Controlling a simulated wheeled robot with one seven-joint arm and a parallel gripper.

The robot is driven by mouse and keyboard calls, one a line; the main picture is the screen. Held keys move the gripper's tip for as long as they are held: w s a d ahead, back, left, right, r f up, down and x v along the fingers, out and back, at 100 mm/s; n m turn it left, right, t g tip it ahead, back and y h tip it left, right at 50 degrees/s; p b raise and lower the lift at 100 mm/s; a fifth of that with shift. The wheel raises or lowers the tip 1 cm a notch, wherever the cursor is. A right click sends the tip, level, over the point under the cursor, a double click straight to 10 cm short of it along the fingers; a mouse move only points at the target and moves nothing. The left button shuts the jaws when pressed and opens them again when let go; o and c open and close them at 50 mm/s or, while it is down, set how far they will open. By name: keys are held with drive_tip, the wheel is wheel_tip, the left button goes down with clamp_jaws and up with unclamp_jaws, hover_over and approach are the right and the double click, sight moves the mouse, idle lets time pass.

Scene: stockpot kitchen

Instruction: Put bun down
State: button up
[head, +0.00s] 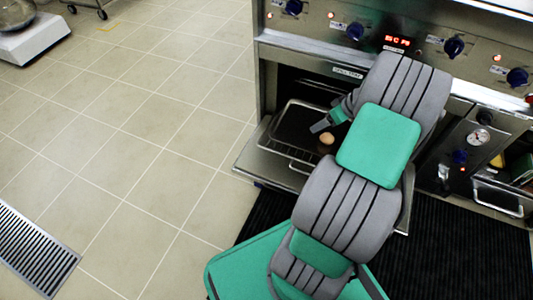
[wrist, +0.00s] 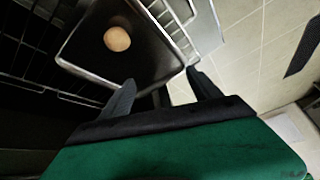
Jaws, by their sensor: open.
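The bun (head: 326,138) is small, round and light brown. It lies on a dark tray (head: 289,124) with a pale metal rim, inside the open lower compartment of the stove. In the wrist view the bun (wrist: 117,39) rests on the tray (wrist: 88,56), beyond my fingertips and to their left. My gripper (wrist: 160,82) is open and empty, its two dark fingers apart and clear of the bun. In the head view my gripper (head: 322,124) is partly hidden by my arm, next to the bun.
The tray sits on a wire rack (wrist: 187,30) in the oven. The oven door (head: 262,165) is folded down in front. The stove front (head: 400,40) with blue knobs rises above.

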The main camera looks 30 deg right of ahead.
drive_tip(key=a+r+g, duration=0.1)
drive_tip(key=a+r, duration=0.2)
drive_tip(key=a, duration=0.5)
drive_tip(key=a+r+g+h, duration=0.1)
drive_tip(key=a+r, duration=0.3)
drive_tip(key=a, duration=0.4)
drive_tip(key=a+r+g, duration=0.1)
drive_tip(key=a+r, duration=0.2)
drive_tip(key=a, duration=0.5)
drive_tip(key=s+a+r+m+h, duration=0.1)
drive_tip(key=s+a+m, duration=0.1)
drive_tip(key=s+a, duration=0.7)
drive_tip(key=shift+s+r+g, duration=0.2)
drive_tip(key=shift+s+g, duration=0.1)
drive_tip(key=shift+s, duration=0.5)
drive_tip(key=shift+w, duration=0.1)
